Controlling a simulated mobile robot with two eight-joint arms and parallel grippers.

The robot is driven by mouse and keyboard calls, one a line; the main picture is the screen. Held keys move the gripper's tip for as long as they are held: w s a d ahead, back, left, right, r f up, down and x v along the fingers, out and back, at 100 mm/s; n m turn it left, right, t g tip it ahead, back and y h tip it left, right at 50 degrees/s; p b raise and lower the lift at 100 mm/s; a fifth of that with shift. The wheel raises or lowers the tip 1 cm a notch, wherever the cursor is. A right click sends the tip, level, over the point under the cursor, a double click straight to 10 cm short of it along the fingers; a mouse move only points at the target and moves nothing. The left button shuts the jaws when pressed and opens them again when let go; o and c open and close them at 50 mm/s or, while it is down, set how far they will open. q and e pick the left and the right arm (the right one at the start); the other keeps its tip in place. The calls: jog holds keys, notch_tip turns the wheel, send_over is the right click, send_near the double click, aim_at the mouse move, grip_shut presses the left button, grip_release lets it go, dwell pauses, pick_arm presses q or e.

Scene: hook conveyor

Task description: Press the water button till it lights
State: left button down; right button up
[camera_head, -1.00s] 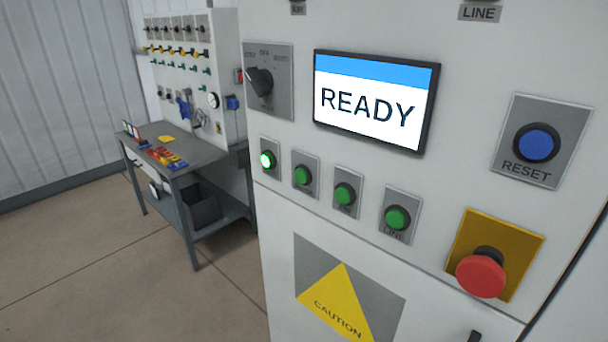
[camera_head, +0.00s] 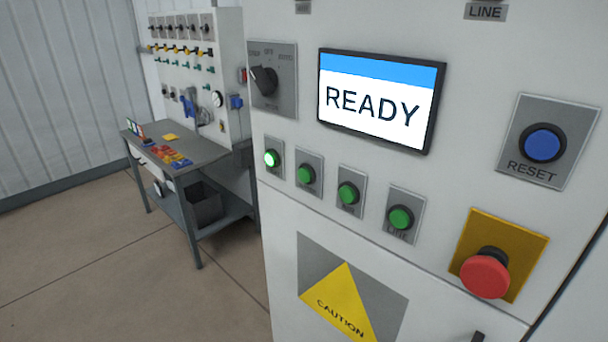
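A row of green buttons runs across the white control panel (camera_head: 290,110). The leftmost button (camera_head: 271,159) is brightly lit. The second button (camera_head: 306,174), the third button (camera_head: 348,194) and the rightmost button (camera_head: 400,218) are darker green and look unlit. The small labels under the buttons are too blurred to read surely, so I cannot tell which one is the water button. Neither of my grippers is in view.
The screen (camera_head: 380,100) reads READY. A rotary switch (camera_head: 265,80), a blue RESET button (camera_head: 542,145) and a red mushroom button (camera_head: 485,275) share the panel. A grey workbench (camera_head: 200,154) stands at left, with open floor in front.

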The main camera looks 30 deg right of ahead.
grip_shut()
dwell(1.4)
